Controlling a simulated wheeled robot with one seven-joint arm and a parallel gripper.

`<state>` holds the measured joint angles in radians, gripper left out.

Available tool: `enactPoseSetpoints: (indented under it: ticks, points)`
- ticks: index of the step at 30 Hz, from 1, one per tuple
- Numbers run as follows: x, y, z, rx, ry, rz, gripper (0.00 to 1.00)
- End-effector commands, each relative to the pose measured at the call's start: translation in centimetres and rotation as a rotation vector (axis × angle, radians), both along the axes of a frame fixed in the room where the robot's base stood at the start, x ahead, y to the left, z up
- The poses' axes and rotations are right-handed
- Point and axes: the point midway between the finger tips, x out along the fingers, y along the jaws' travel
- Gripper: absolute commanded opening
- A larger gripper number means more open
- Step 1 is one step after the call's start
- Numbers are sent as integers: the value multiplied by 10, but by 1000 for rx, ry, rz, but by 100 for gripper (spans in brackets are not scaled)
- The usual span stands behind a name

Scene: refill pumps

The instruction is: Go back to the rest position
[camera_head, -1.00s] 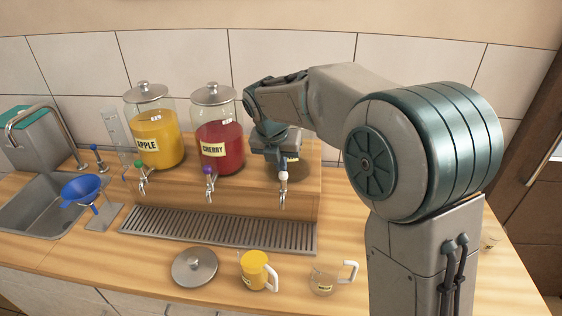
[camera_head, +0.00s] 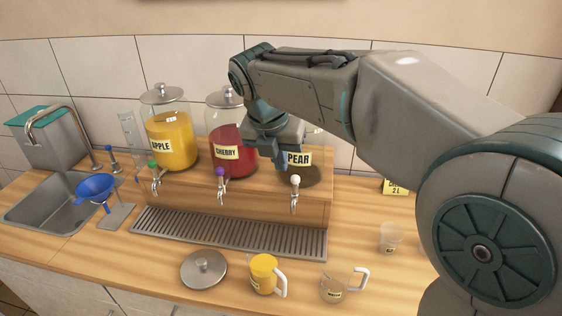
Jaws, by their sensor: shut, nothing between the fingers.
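My gripper (camera_head: 279,163) hangs from my arm above the wooden dispenser shelf, pointing down. It is shut and empty, in front of the gap between the cherry jar (camera_head: 222,150) and the pear jar (camera_head: 312,172). The pear jar is largely hidden behind my gripper and arm; its label and dark lower part show. The apple jar (camera_head: 170,135) holds yellow liquid and has its lid on. The cherry jar holds red liquid, and its lid is partly covered by my arm.
A steel lid (camera_head: 204,269), a yellow-filled jug (camera_head: 263,273) and another jug (camera_head: 335,286) stand before the drip grate (camera_head: 228,236). A small cup (camera_head: 390,238) stands at right. A blue funnel (camera_head: 95,187) is beside the sink (camera_head: 42,205).

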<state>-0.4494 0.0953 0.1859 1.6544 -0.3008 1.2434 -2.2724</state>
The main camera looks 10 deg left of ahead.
Motion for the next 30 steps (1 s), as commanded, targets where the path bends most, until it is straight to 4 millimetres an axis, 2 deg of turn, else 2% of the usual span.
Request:
enactPoseSetpoints:
  ticks: [6, 11, 21, 30]
  points:
    - [-1, -3, 0, 6, -3, -20, 0]
    - [-8, -27, -1, 68, -27, -219, 0]
    - [-54, -116, -18, 348, -113, -1088, 0]
    - [-108, -178, -47, 615, -173, -1893, 0]
